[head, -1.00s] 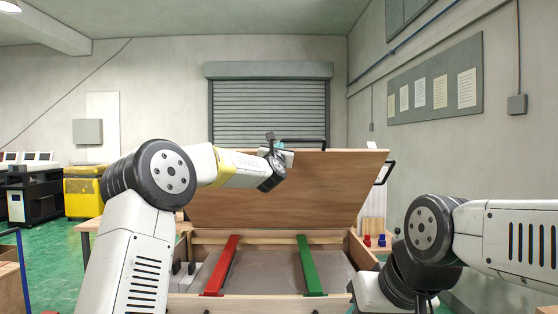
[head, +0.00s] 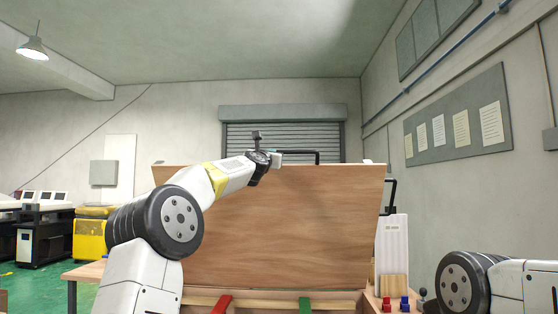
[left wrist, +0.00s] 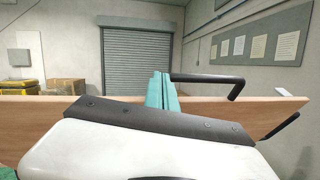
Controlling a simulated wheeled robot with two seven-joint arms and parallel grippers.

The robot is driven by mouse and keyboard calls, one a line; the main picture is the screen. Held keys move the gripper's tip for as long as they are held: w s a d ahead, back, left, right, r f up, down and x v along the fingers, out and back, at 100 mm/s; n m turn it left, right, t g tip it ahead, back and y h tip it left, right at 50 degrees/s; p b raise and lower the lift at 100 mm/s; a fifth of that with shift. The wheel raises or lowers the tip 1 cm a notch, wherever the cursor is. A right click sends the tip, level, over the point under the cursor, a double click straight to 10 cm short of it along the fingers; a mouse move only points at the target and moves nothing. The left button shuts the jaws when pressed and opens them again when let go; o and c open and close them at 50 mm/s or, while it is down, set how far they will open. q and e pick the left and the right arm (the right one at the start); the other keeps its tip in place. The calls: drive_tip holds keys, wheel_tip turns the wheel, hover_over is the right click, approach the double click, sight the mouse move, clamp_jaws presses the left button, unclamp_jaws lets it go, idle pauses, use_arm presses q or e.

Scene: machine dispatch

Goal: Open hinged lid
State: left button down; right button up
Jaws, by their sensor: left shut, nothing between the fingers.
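The wooden hinged lid (head: 290,225) stands raised and close to upright at the back of its wooden box. Its black bar handle (head: 317,155) shows above the lid's top edge, and in the left wrist view the handle (left wrist: 215,80) is right of the fingers. My left gripper (head: 280,158) is at the lid's top edge. Its teal fingers (left wrist: 162,90) are shut and empty, beside the handle's left end; I cannot tell whether they touch it or the lid. Only part of my right arm shows at the lower right; its gripper is out of view.
A red bar (head: 221,304) and a green bar (head: 305,304) show at the bottom of the view, at the box. Red and blue pieces stand right of the box, near a white panel (head: 392,245). A shuttered door is behind.

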use_arm(q)
drive_tip(key=s+d+f+m+g+h, duration=0.1)
drive_tip(key=s+d+f+m+g, duration=0.2)
drive_tip(key=s+f+m, duration=0.7)
drive_tip(key=s+d+f+m+g+h, duration=0.1)
drive_tip(key=s+d+f+m+g, duration=0.25)
drive_tip(key=s+f+m, duration=0.6)
drive_tip(key=s+a+f+m+g+y, duration=0.1)
drive_tip(key=s+a+f+m+g, duration=0.1)
drive_tip(key=s+a+f+m, duration=0.2)
drive_tip(key=s+a+f+m+g+y, duration=0.1)
drive_tip(key=s+a+f+m+g, duration=0.2)
drive_tip(key=s+f, duration=0.8)
drive_tip(key=s+a+f+m+g, duration=0.3)
drive_tip(key=s+a+f+m, duration=0.2)
drive_tip(key=s, duration=1.2)
wheel_tip(320, 180, down, 3)
drive_tip(key=shift+s+r+m+y, duration=0.1)
drive_tip(key=shift+s+m+y, duration=0.3)
drive_tip(key=shift+m, duration=0.35)
drive_tip(key=shift+g, duration=0.25)
